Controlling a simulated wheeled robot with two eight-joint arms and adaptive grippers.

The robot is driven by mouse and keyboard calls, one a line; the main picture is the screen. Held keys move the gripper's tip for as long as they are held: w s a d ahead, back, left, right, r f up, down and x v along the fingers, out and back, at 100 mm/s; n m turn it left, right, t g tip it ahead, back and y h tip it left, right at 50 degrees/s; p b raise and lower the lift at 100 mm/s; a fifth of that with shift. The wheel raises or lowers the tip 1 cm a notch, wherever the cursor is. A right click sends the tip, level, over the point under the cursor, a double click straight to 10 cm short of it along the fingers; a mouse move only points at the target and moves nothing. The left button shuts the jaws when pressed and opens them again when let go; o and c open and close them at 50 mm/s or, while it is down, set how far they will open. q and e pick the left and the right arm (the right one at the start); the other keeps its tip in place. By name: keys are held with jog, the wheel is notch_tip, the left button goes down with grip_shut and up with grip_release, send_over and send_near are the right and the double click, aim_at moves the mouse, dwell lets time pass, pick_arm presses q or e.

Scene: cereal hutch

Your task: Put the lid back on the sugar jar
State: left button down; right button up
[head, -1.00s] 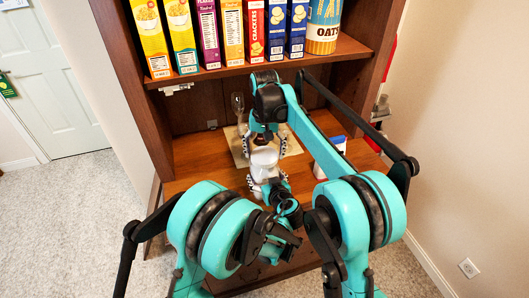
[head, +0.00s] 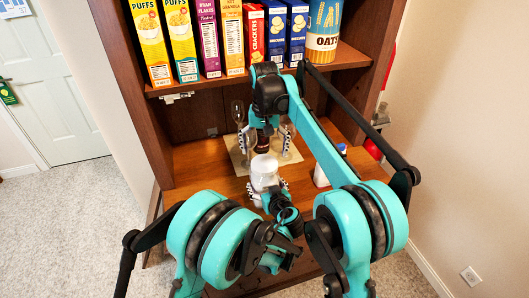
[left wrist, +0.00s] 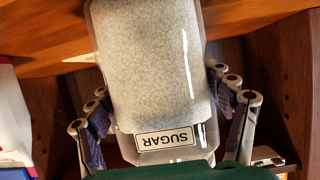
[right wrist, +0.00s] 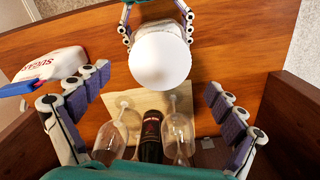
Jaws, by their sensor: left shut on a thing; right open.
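The sugar jar (left wrist: 150,70) is clear, filled with pale grains and labelled SUGAR; it shows upside down in the left wrist view. My left gripper (left wrist: 160,84) is shut around its sides. A smooth white round lid (right wrist: 160,62) covers the jar's top in the right wrist view; whether it sits fully down I cannot tell. The lid also shows in the head view (head: 264,164). My right gripper (right wrist: 156,82) is open and empty, its fingers spread wide and apart from the lid; in the head view it is just behind the jar (head: 264,180).
A white and blue sugar package (right wrist: 52,66) is to the right in the head view. Cereal boxes (head: 188,40) fill the shelf above.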

aim_at(265, 163)
jog(key=shift+c, duration=0.3)
notch_tip(265, 163, up, 2)
jog(key=n, duration=0.4)
jog(key=shift+n, duration=0.4)
jog(key=n, duration=0.1)
jog(key=r+n, duration=0.1)
jog(key=n, duration=0.2)
jog(key=shift+r, duration=0.25)
jog(key=shift+f, duration=4.05)
